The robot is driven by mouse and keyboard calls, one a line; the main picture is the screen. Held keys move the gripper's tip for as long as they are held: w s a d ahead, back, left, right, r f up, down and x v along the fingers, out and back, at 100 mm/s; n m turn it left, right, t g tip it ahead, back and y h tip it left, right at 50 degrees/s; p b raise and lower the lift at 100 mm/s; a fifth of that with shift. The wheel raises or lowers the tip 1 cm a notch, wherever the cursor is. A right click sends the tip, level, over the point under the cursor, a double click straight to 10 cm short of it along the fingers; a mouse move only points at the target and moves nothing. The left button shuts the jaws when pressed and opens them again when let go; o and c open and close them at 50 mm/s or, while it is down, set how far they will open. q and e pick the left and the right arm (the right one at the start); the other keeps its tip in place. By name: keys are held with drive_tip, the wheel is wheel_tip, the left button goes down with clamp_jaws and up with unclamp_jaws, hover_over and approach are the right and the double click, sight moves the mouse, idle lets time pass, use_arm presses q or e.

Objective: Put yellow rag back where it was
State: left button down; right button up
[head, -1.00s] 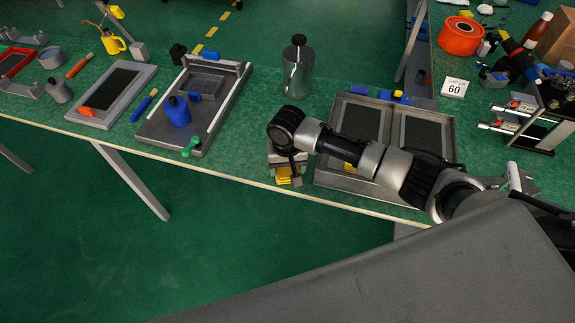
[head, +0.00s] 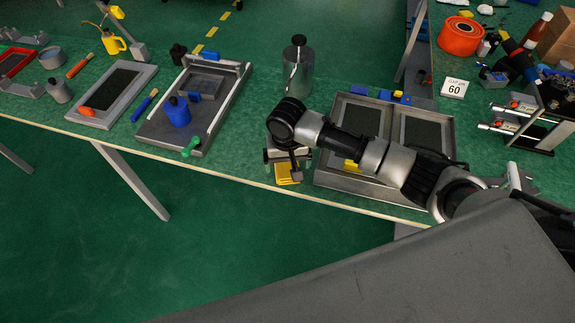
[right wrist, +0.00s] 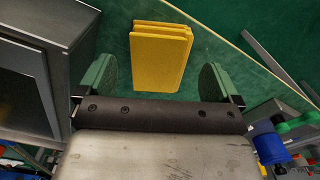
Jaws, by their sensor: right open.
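The yellow rag (head: 287,173) is a folded yellow block lying on the green bench near its front edge. In the right wrist view the yellow rag (right wrist: 160,57) lies between and just beyond two green finger pads, with a gap on both sides. My right gripper (right wrist: 163,80) is open; in the head view my right gripper (head: 293,170) is over the rag and partly hides it. My left gripper is not in view.
A grey tray with two dark panels (head: 345,180) stands right of the rag. A fixture board (head: 215,125) with a blue bottle (head: 177,111) is to the left. A metal canister (head: 298,68) stands behind. The bench's front edge is close to the rag.

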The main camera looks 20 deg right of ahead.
sight(287, 170)
wheel_tip(287, 170, up, 10)
drive_tip(key=shift+f, duration=0.15)
